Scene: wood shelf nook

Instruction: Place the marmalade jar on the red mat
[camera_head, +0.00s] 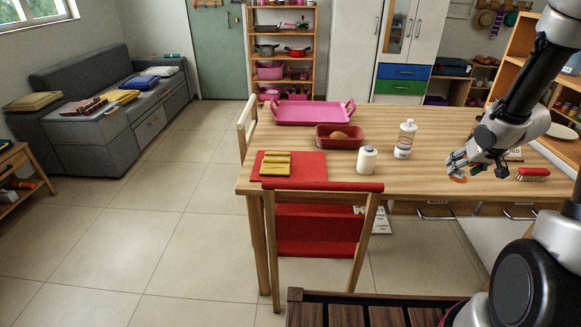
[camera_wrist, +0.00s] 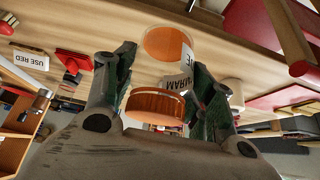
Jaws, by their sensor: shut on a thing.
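The marmalade jar (camera_wrist: 155,104) shows orange, with a white, partly readable label, between my gripper's fingers (camera_wrist: 160,88) in the wrist view. In the head view my gripper (camera_head: 459,167) is at the right part of the table, shut on the jar; only a bit of orange (camera_head: 458,179) shows below the fingers. The red mat (camera_head: 312,168) lies at the table's front left, well to the left of my gripper. A stacked yellow thing (camera_head: 276,163) rests on its left part; its right part is bare.
A pink tray (camera_head: 310,112) is behind. A red brush (camera_head: 533,174) lies at right. A red-backed chair (camera_head: 322,187) stands before the mat.

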